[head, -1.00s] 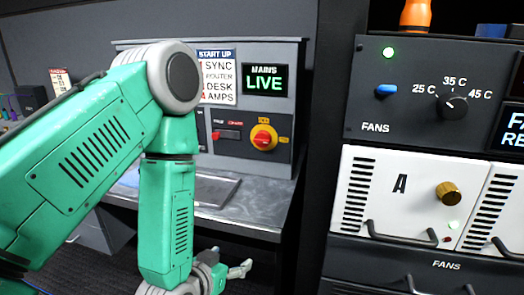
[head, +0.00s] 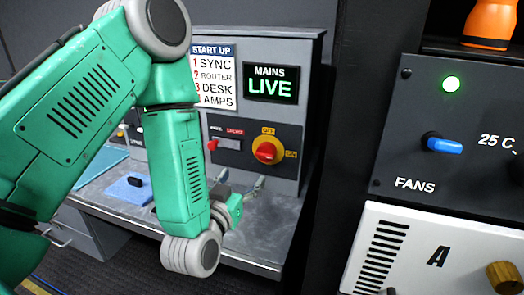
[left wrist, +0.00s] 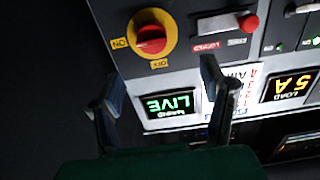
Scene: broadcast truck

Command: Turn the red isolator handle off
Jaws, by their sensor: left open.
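The red isolator handle (head: 267,151) sits on a yellow disc on the grey panel, with OFF marked above and ON at its right. Its grip looks to lie roughly level, towards ON. The mains display (head: 270,84) above it reads LIVE. My left gripper (head: 242,188) is open and empty, below the handle and apart from it. In the left wrist view, where the panel appears upside down, the handle (left wrist: 151,40) lies beyond the open fingers (left wrist: 160,78), nearer the left one. My right gripper is not in view.
A red-ended switch (head: 213,144) sits left of the handle. A grey desk (head: 270,232) lies below the panel, with a blue pad (head: 128,190) on it. A dark rack with a blue FANS knob (head: 442,144) stands close at right.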

